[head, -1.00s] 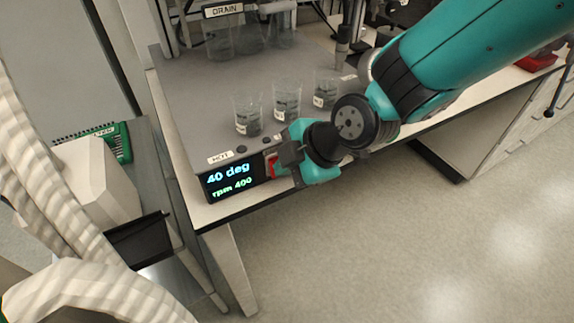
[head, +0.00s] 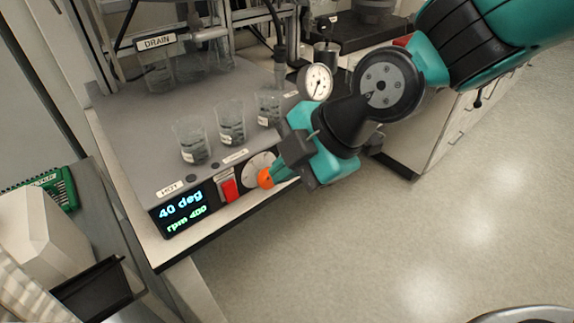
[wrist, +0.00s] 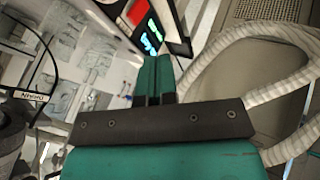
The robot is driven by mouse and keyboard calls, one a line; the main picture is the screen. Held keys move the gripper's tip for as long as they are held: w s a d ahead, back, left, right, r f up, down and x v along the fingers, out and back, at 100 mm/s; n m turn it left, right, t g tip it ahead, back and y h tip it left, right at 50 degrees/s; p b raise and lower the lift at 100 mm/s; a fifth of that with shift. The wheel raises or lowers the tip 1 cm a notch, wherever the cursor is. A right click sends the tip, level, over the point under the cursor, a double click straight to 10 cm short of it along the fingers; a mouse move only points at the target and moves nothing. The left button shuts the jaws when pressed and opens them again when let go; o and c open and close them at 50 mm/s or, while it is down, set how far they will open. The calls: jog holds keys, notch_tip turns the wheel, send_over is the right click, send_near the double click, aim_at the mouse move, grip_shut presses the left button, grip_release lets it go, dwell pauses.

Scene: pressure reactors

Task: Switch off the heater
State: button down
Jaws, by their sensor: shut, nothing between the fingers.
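The heater (head: 140,120) is a grey unit on the bench with a lit front display (head: 184,212) reading "40 deg" and "rpm 400". Right of the display is a red rocker switch (head: 229,188); I cannot tell which way it is tilted. It also shows at the top of the wrist view (wrist: 137,12). Further right is a white round dial (head: 257,162) with an orange piece in front. My gripper (head: 280,174) is shut and empty, its tips close to the dial and right of the switch. Whether they touch the dial is hidden. Its teal fingers fill the wrist view's middle (wrist: 153,78).
Several labelled beakers (head: 231,123) stand on the heater's top, with a pressure gauge (head: 317,82) behind. A black tray (head: 92,290) and a green rack (head: 60,185) are at the left. The floor right of the bench is open.

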jog(key=shift+d+r, duration=0.15)
jog(key=shift+r, duration=0.05)
jog(key=s+d+r+m+g+h, duration=0.2)
jog(key=s+d+r+m+h, duration=0.1)
jog(key=s+d+m, duration=0.6)
jog(key=d+r+m, duration=0.1)
jog(key=d+m, duration=0.3)
jog(key=m, duration=0.4)
jog(key=shift+d+m, duration=0.25)
jog(key=shift+m, duration=0.05)
jog(key=shift+s, duration=0.2)
